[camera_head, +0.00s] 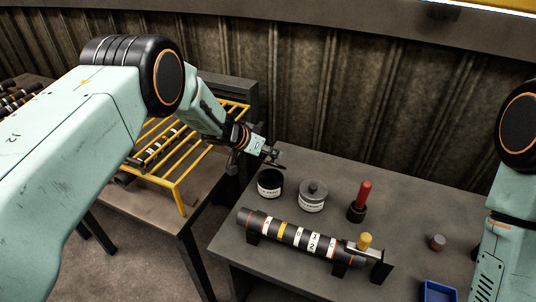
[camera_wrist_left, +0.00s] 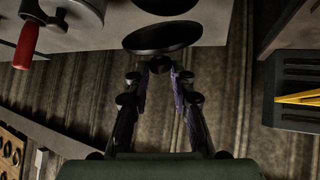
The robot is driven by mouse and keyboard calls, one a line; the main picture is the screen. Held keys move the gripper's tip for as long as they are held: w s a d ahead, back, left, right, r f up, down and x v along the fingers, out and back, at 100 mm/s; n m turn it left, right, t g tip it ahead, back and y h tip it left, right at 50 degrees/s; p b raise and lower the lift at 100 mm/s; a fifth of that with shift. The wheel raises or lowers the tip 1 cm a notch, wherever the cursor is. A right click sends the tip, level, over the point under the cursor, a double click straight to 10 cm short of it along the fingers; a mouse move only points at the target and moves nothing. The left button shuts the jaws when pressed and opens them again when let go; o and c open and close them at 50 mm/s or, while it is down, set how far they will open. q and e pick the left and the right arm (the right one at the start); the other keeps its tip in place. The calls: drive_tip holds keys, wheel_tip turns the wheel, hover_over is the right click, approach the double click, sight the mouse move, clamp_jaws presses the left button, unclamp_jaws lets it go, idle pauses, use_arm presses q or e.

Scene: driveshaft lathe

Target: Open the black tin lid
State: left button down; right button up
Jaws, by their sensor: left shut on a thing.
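The black tin (camera_head: 270,190), with a pale label, stands upright on the grey table, and its top looks open and dark inside. My left gripper (camera_head: 266,153) is above and behind the tin, shut on the black lid (camera_head: 276,160). In the left wrist view the lid is a dark, tilted disc (camera_wrist_left: 163,38) at the fingertips of my left gripper (camera_wrist_left: 160,66). The lid is apart from the tin. My right arm shows at the right edge of the head view, but its gripper is out of frame.
A grey tin with a knobbed lid (camera_head: 312,196) stands right of the black tin. A red-handled tool (camera_head: 360,199) stands beyond it. The banded driveshaft (camera_head: 291,235) lies in front on supports. A yellow rack (camera_head: 181,185) stands left, and a blue bin (camera_head: 438,291) is at lower right.

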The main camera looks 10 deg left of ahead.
use_arm(q)
drive_tip(key=shift+w+d+r, duration=0.15)
drive_tip(key=shift+w+r, duration=0.05)
drive_tip(key=shift+w, duration=0.4)
drive_tip(key=shift+w+d+r, duration=0.1)
drive_tip(key=shift+w+r, duration=0.05)
drive_tip(key=shift+w, duration=0.4)
drive_tip(key=shift+w+b, duration=0.65)
drive_tip(key=shift+b, duration=0.05)
drive_tip(key=c, duration=1.6)
unclamp_jaws()
drive_tip(key=shift+f, duration=0.2)
drive_tip(key=o, duration=0.4)
drive_tip(key=shift+s+r, duration=0.1)
drive_tip(key=shift+s, duration=0.1)
drive_tip(key=shift+o, duration=0.2)
drive_tip(key=shift+d, duration=0.1)
drive_tip(key=shift+w, duration=0.1)
